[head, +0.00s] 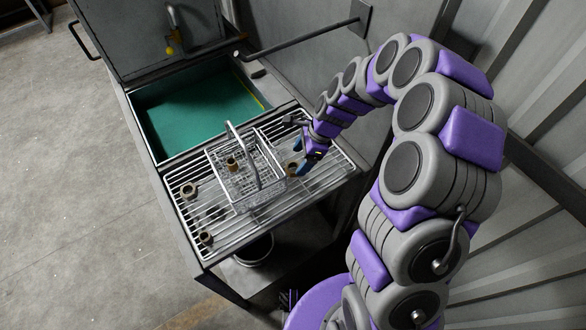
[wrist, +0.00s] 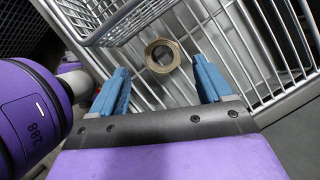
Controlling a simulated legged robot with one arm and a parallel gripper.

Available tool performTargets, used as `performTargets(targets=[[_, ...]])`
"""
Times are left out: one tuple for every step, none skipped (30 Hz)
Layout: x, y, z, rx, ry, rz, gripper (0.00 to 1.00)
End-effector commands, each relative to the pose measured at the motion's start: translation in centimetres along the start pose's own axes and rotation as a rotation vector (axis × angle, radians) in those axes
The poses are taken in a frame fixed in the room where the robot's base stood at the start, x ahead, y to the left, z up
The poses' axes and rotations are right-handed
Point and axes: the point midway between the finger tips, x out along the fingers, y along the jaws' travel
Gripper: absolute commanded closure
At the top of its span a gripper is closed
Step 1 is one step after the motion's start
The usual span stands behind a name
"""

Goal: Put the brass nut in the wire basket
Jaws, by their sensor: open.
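A brass nut (wrist: 162,56) lies on the wire rack, centred between and just beyond the blue fingertips of my gripper (wrist: 162,84). The gripper is open and empty. In the head view the nut (head: 292,169) shows right of the basket, close to my gripper (head: 302,158). The wire basket (head: 262,196) stands on the rack with its handle up; its edge (wrist: 110,28) shows at the upper left of the wrist view. Another brass nut (head: 232,164) appears inside the basket. Two more nuts, one upper (head: 189,191) and one lower (head: 206,238), lie on the rack left of the basket.
The wire rack (head: 328,171) covers the front of the blasting cabinet. Behind it is an open basin with a green floor (head: 200,112). A metal wall (head: 325,75) stands close on the right. A dark round container (head: 254,249) sits beneath the rack.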

Motion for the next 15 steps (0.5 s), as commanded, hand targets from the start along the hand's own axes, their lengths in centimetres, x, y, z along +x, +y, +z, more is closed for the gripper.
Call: performTargets(targets=[[0.8, -0.1, 0.0, -0.001, -0.001, 0.002, 0.21], [1.2, -0.1, 0.0, -0.001, -0.001, 0.003, 0.21], [1.8, -0.2, 0.0, -0.001, 0.0, 0.003, 0.21], [2.3, -0.3, 0.0, -0.001, 0.0, 0.004, 0.21], [2.8, -0.3, 0.1, -0.001, 0.001, 0.004, 0.21], [3.4, -0.3, 0.0, 0.0, 0.001, 0.005, 0.21], [3.8, -0.3, 0.0, 0.0, 0.001, 0.005, 0.21], [4.2, -0.3, 0.0, 0.0, 0.001, 0.004, 0.21], [4.5, -0.4, 0.0, 0.0, 0.001, 0.003, 0.21], [4.7, -0.4, 0.1, 0.0, 0.001, 0.002, 0.21], [4.7, -0.4, 0.1, 0.0, 0.001, 0.001, 0.21], [4.7, -0.4, 0.1, 0.0, 0.001, 0.001, 0.21], [4.7, -0.4, 0.1, 0.0, 0.001, 0.0, 0.21], [4.6, -0.4, 0.1, 0.0, 0.001, 0.0, 0.21], [4.6, -0.4, 0.1, 0.0, 0.001, 0.0, 0.21]])
